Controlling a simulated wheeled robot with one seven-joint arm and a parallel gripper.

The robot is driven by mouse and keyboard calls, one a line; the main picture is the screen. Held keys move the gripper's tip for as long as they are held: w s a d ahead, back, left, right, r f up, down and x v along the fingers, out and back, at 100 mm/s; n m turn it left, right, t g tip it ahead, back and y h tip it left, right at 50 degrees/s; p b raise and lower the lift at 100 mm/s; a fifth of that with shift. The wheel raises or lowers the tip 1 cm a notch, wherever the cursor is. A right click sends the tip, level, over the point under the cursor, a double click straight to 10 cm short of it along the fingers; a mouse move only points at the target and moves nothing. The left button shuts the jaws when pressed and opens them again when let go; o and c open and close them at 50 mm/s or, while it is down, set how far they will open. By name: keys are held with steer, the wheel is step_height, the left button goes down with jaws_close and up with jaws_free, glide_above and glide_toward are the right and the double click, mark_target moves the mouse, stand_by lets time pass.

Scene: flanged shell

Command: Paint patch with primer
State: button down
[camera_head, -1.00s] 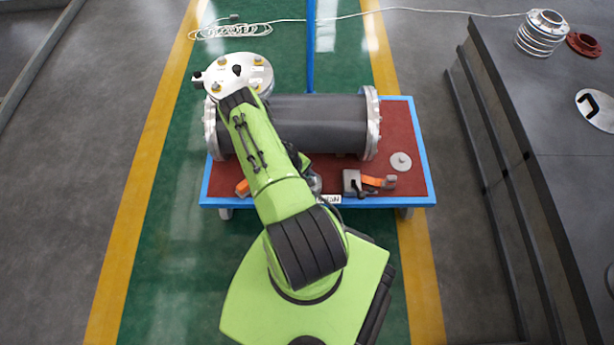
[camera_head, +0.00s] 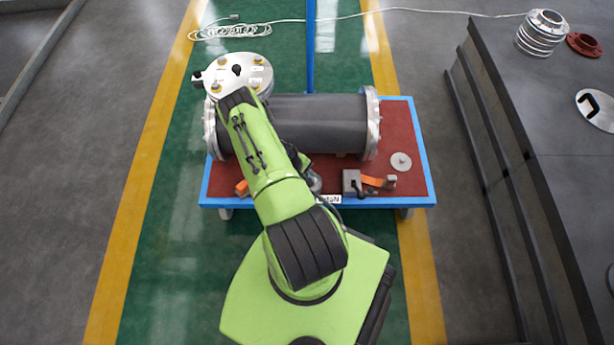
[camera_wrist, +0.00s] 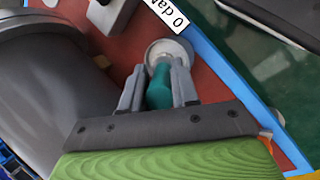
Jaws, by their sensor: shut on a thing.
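My gripper (camera_wrist: 158,76) shows in the wrist view, its two grey fingers shut on a teal handle-like thing (camera_wrist: 160,90). Just beyond the fingertips is a round grey-silver pot (camera_wrist: 170,52) on the red bench top; I cannot tell whether the teal thing stands in it or only in front of it. The pot's edge also shows in the head view (camera_head: 314,182). The dark grey flanged shell (camera_head: 325,122) lies across the bench, and its side fills the left of the wrist view (camera_wrist: 40,90). I cannot make out a patch on it. In the head view my arm hides the gripper.
The red bench top (camera_head: 400,120) has a blue rim. A grey block with an orange part (camera_head: 352,182) and a grey disc (camera_head: 401,161) lie on it. A round bolted cover (camera_head: 238,72) is at the shell's left end. A blue post (camera_head: 311,50) stands behind.

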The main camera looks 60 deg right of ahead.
steer(key=shift+r+p, duration=2.55)
steer(key=shift+r, duration=0.95)
